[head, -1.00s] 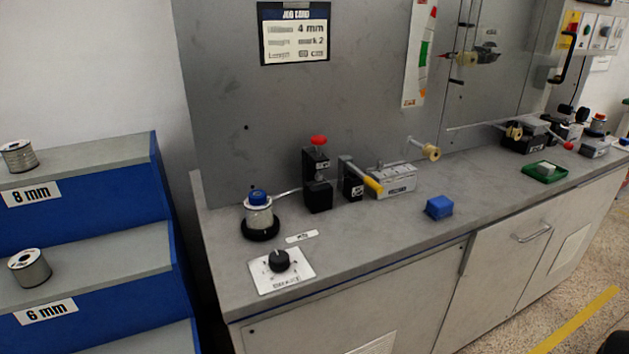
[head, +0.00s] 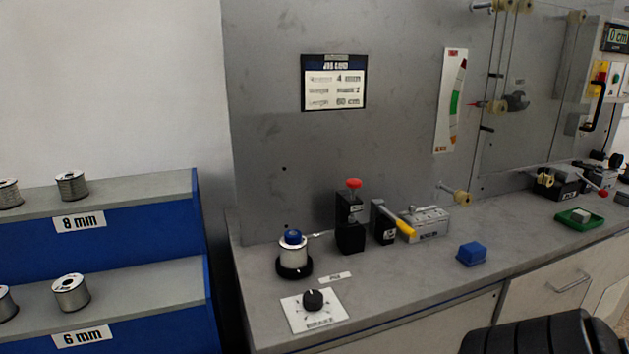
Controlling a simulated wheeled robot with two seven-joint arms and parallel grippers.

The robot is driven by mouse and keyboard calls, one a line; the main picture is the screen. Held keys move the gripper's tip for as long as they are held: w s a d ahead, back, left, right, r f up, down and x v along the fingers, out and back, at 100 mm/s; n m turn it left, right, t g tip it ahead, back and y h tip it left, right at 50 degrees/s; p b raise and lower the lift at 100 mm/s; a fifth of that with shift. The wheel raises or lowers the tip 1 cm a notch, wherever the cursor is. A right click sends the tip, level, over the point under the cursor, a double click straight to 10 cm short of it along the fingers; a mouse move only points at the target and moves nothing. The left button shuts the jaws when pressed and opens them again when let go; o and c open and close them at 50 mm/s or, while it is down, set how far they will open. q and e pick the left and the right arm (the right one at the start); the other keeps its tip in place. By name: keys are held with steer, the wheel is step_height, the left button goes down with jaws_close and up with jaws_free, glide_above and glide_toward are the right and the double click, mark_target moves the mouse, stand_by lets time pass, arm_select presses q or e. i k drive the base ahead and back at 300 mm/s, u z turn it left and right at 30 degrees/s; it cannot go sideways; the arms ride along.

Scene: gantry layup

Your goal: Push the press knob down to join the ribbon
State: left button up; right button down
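The red press knob (head: 354,184) sits raised on top of the black press (head: 350,225), which stands upright on the bench against the grey panel. A spool with a blue top (head: 293,250) stands on a black base to its left. A short pale strip of ribbon (head: 316,234) runs from the spool toward the press; where it ends at the press is too small to tell. Neither gripper is in view. A black ribbed part, likely of my own arm, shows at the bottom right, well away from the press.
A black unit with a yellow-handled lever (head: 400,222) stands just right of the press. A dial plate (head: 314,310), a blue block (head: 472,254) and a green tray (head: 580,224) lie on the bench. Spool shelves (head: 120,285) stand at the left.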

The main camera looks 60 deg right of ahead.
mark_target(353, 183)
steer(key=k, duration=0.85)
steer(key=z, duration=0.85)
steer(key=i, duration=0.3)
